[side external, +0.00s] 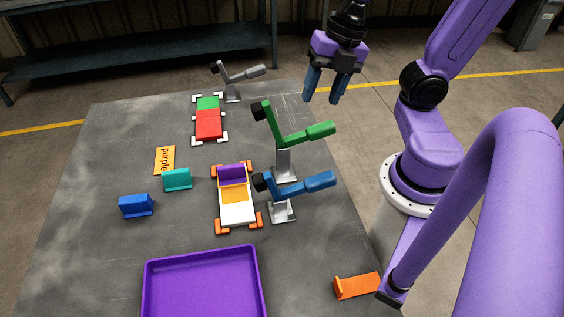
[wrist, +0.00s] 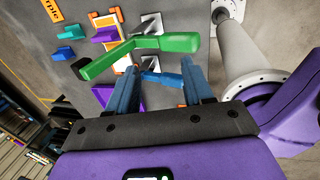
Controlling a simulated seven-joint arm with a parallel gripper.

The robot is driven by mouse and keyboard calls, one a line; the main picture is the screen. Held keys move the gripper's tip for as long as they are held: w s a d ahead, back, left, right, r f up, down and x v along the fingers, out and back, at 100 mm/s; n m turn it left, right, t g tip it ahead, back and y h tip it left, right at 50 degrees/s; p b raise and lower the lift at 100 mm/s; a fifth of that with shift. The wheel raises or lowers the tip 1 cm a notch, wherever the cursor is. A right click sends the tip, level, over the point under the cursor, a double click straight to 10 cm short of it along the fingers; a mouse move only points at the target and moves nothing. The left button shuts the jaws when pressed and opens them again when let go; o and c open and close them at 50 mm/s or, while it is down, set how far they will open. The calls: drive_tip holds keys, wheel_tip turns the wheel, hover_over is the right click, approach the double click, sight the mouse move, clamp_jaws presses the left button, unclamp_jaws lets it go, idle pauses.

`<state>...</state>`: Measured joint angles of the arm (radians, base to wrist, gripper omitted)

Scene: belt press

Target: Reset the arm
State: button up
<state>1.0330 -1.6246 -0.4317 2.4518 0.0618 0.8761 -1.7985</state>
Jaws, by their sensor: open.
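My gripper (side external: 322,99) hangs high above the far right edge of the table, fingers pointing down and apart, with nothing between them. In the wrist view my gripper (wrist: 158,70) also shows its two blue fingers spread. The green-handled clamp (side external: 292,139) stands below and nearer the camera; its handle points right and its black tip is raised at left. In the wrist view the green clamp (wrist: 165,43) lies beyond the fingertips. The blue-handled clamp (side external: 300,188) and grey-handled clamp (side external: 240,74) stand in the same row, handles also pointing right.
Orange corners hold purple, orange and white blocks (side external: 238,212); white corners hold green and red blocks (side external: 208,126). A purple tray (side external: 205,253), a "purple" card (side external: 165,160), teal (side external: 177,179), blue (side external: 136,206) and orange (side external: 357,286) brackets lie on the table (side external: 80,250).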

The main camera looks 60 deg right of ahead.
idle(0.3)
drive_tip(key=shift+s+a+f+m, duration=0.15)
drive_tip(key=shift+s+a+m, duration=0.15)
drive_tip(key=shift+m, duration=0.3)
drive_tip(key=s+a+f+m+g+h, duration=0.1)
drive_tip(key=s+a+f+m, duration=0.2)
drive_tip(key=m, duration=1)
drive_tip(key=s+a, duration=0.1)
drive_tip(key=s, duration=0.2)
drive_tip(key=shift+s+f+g+h, duration=0.2)
drive_tip(key=shift+f+g+h, duration=0.1)
drive_tip(key=shift+f+g, duration=0.1)
